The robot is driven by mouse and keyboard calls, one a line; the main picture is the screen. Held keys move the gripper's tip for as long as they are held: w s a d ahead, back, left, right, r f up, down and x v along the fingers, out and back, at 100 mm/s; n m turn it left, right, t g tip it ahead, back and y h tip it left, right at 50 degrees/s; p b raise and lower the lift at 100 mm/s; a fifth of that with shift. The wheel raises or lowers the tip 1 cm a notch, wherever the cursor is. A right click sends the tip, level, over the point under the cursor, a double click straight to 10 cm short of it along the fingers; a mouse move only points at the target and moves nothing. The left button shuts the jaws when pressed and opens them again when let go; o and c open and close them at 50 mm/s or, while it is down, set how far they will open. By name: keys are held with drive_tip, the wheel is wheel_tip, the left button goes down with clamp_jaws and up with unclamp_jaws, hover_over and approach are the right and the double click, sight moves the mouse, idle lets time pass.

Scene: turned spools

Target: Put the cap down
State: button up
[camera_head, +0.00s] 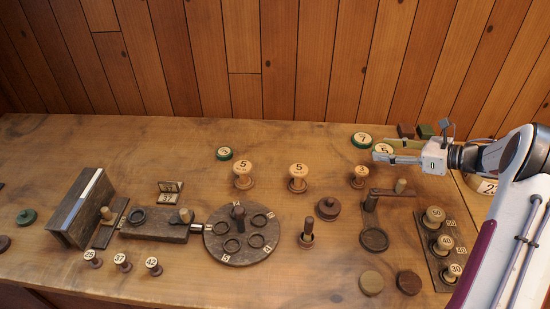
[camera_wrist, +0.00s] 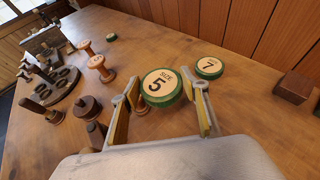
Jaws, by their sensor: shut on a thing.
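My gripper (camera_head: 388,157) is at the back right of the table and is shut on a round green cap (camera_head: 384,149) with a cream face. The wrist view shows the cap (camera_wrist: 161,87) between the two fingers, reading "SIZE 5". It looks held above the table; the exact height is hard to tell. A wooden spool marked 3 (camera_head: 360,176) stands just left of and below the gripper in the head view. A spool partly shows behind the left finger in the wrist view.
A green cap marked 7 (camera_head: 362,140) lies behind the gripper, and a cap marked 3 (camera_head: 224,153) lies at the back. Two spools marked 5 (camera_head: 243,174) (camera_head: 298,177) stand left. A crank (camera_head: 374,240) and a spool rack (camera_head: 441,245) are in front. Dark and green blocks (camera_head: 406,130) are behind.

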drive_tip(key=w+a+n+g+y, duration=0.1)
drive_tip(key=w+a, duration=0.2)
drive_tip(key=a, duration=1.3)
drive_tip(key=w+a+r+n+g, duration=0.1)
drive_tip(key=w+a+n+g, duration=0.1)
drive_tip(key=a, duration=1.4)
drive_tip(key=shift+w+n+g+y, duration=0.3)
drive_tip(key=shift+w+y, duration=0.1)
drive_tip(key=shift+w, duration=0.4)
drive_tip(key=shift+d, duration=0.1)
hover_over(277, 159)
drive_tip(key=shift+f, duration=3.15)
drive_tip(key=shift+f, duration=1.85)
drive_tip(key=shift+f, duration=0.15)
